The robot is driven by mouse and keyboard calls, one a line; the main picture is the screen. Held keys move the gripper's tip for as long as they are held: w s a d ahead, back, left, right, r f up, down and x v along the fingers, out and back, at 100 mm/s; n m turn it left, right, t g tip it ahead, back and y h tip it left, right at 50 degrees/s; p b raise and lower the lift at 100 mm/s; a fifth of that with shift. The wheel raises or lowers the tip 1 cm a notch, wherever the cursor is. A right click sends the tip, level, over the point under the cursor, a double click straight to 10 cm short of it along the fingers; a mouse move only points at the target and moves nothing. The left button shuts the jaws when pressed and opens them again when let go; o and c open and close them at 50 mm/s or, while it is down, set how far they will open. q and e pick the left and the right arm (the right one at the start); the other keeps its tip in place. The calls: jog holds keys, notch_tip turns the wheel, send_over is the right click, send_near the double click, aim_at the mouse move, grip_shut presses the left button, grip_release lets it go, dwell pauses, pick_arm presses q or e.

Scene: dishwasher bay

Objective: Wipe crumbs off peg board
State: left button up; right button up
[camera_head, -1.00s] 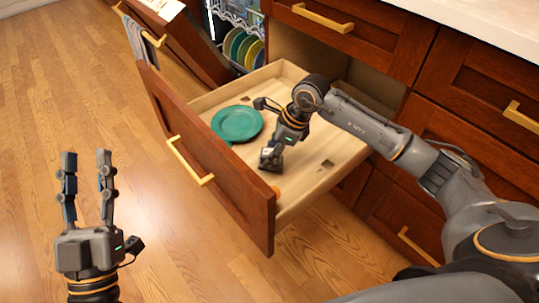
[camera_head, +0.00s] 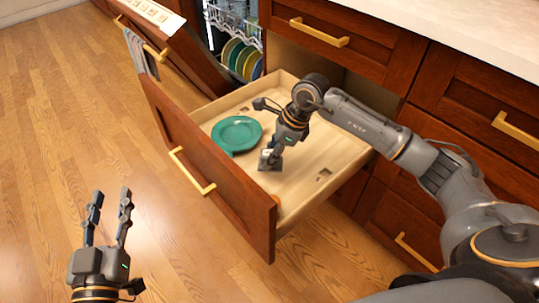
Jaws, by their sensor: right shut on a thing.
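The pale wooden board (camera_head: 305,155) forms the floor of an open drawer, with small dark square marks on it. A green plate (camera_head: 236,133) lies on its left part. My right gripper (camera_head: 269,162) points down at the board, right of the plate. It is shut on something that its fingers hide. I cannot make out crumbs. A small orange thing (camera_head: 277,200) shows partly at the drawer's front right corner. My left gripper (camera_head: 108,205) is open and empty, over the floor in front of the drawer.
The drawer's red-brown front (camera_head: 205,165) with a gold handle (camera_head: 190,172) stands between my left gripper and the board. Behind left is the open dishwasher (camera_head: 235,40) with several plates. A towel (camera_head: 140,52) hangs at the left. The floor at left is clear.

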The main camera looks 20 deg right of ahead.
jog(key=shift+r+p, duration=0.4)
jog(key=shift+r, duration=0.35)
pick_arm(q)
notch_tip(320, 180, down, 7)
jog(key=s+a+g+y, duration=0.1)
jog(key=a+g, duration=0.1)
jog(key=g, duration=0.2)
jog(key=shift+s+a+r+y+p, duration=0.15)
jog(key=shift+s+y+p, duration=0.15)
jog(key=shift+s, duration=0.1)
pick_arm(e)
jog(key=shift+r, duration=0.5)
